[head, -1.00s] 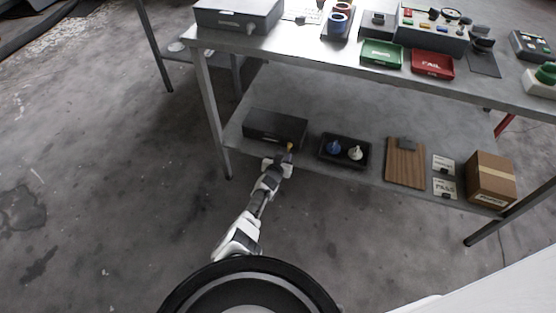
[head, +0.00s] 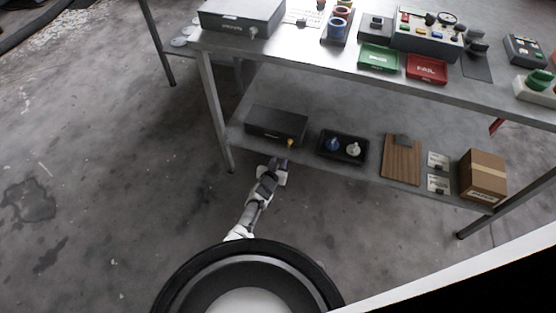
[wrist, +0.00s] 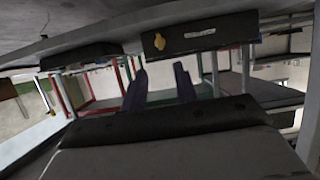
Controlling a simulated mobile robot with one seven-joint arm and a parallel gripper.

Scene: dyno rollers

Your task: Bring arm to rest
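My arm (head: 262,192) reaches from my round base toward the front edge of the table's lower shelf. My gripper (head: 279,163) is just in front of that edge, below a dark box with a small yellow knob (head: 291,142). In the wrist view my gripper (wrist: 160,86) shows two dark fingers spread apart with nothing between them. The dark box (wrist: 200,36) and its yellow knob (wrist: 158,42) appear beyond the fingers, apart from them. The fingertips are too small to make out in the head view.
The lower shelf (head: 330,178) also holds a black tray (head: 325,153) with two small objects, a wooden board (head: 402,160) and a cardboard box (head: 484,176). Table legs (head: 213,115) stand left of the arm. The floor (head: 110,200) at left is open.

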